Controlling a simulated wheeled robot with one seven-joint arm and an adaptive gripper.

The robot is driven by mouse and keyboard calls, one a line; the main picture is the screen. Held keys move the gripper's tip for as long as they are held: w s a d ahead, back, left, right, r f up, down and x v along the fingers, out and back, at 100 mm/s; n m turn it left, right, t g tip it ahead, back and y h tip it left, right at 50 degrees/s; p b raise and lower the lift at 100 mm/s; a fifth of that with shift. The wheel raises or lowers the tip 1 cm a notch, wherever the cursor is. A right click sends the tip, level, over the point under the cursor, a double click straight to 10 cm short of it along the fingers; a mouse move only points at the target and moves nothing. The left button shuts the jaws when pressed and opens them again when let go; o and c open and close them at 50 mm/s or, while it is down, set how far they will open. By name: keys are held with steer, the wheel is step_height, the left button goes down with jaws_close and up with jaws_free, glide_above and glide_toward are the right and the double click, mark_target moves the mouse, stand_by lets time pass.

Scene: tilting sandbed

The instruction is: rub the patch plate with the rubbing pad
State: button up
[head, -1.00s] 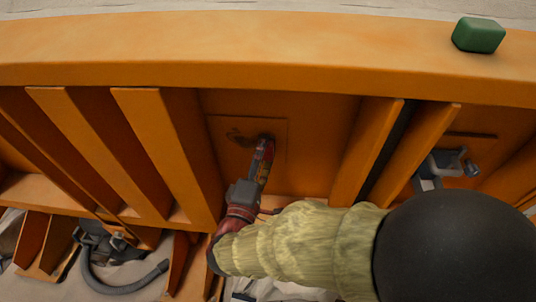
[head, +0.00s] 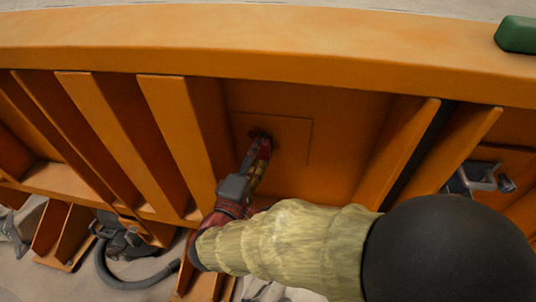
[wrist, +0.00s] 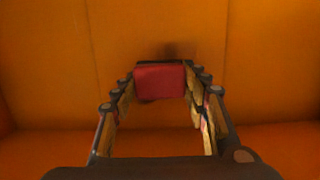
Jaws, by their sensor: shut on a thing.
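The patch plate (head: 290,142) is a square orange plate set in the orange panel between two ribs, its edges showing as thin lines. It also fills the middle of the wrist view (wrist: 200,40). A dark smudge (head: 257,132) shows at the plate's upper left, partly hidden by my gripper. My gripper (head: 259,158) reaches up to the plate's left half. In the wrist view, its two fingers are shut on the red rubbing pad (wrist: 160,82). The pad's far face is at or very near the plate; contact is hidden.
Orange ribs (head: 180,140) stand out on both sides of the plate. A grey metal latch (head: 482,178) sits to the right. A green block (head: 517,35) lies on the top beam. A dark hose (head: 130,280) curves at the lower left.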

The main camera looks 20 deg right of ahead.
mark_target(294, 139)
steer(key=shift+w+a+b, duration=0.4)
steer(key=shift+w+a, duration=0.25)
steer(key=shift+a, duration=0.25)
steer(key=shift+w+a+b, duration=0.4)
steer(key=shift+w+a, duration=0.25)
steer(key=shift+a, duration=0.25)
steer(key=shift+s+r+p, duration=0.15)
steer(key=shift+r+p, duration=0.35)
steer(key=shift+r, duration=0.6)
steer(key=shift+s+d+b, duration=0.5)
steer(key=shift+s+d, duration=0.7)
steer(key=shift+d, duration=0.4)
steer(key=shift+s+d+b, duration=0.45)
steer(key=shift+s+d, duration=0.75)
steer(key=shift+d, duration=0.45)
steer(key=shift+s+d+b, duration=0.5)
steer(key=shift+s+d, duration=0.7)
steer(key=shift+d, duration=0.4)
steer(key=shift+f, duration=0.1)
